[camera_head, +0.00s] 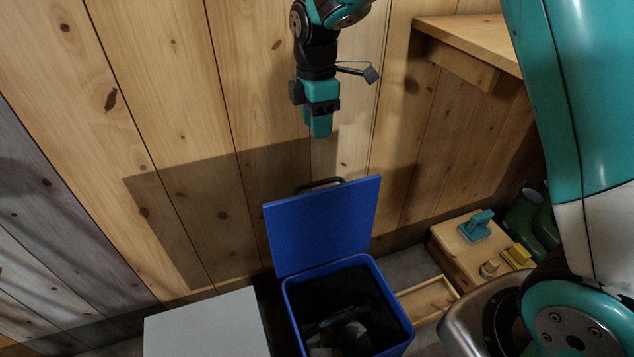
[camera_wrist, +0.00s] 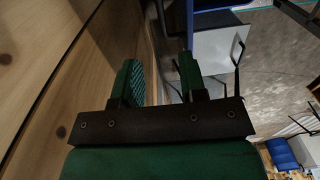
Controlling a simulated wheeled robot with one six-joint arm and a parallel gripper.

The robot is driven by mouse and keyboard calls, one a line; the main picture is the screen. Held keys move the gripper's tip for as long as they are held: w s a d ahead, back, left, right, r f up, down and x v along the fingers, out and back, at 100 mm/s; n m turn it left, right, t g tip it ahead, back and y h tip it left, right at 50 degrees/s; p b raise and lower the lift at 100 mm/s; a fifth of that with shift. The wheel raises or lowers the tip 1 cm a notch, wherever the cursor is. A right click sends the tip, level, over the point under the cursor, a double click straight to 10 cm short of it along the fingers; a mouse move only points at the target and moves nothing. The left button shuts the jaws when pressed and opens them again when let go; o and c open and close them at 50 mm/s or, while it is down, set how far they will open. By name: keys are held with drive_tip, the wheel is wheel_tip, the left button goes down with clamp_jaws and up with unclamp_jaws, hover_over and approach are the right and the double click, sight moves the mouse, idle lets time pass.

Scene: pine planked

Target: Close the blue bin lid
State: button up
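The blue bin (camera_head: 348,263) stands on the floor by the plank wall, with dark contents that are hard to make out. Its blue lid (camera_head: 322,225) is open and stands up at the back of the bin, tilted towards the wall. A black handle (camera_head: 319,184) is on the lid's upper edge. My gripper (camera_head: 319,132) hangs above the lid, apart from it, near the wall. In the wrist view my gripper (camera_wrist: 158,82) shows two green fingers spread apart, with nothing between them.
A pale grey box (camera_head: 205,325) stands left of the bin. A wooden box (camera_head: 455,250) with small items, a shallow wooden tray (camera_head: 428,297) and green boots (camera_head: 530,218) are on the right. A wooden shelf (camera_head: 470,35) juts from the wall at upper right.

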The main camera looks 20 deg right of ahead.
drive_tip(key=f+b, duration=0.1)
drive_tip(key=f, duration=0.3)
drive_tip(key=f+b, duration=0.1)
drive_tip(key=f, duration=0.9)
drive_tip(key=shift+s+b, duration=0.25)
drive_tip(key=shift+b, duration=0.15)
drive_tip(key=shift+c, duration=0.5)
clamp_jaws()
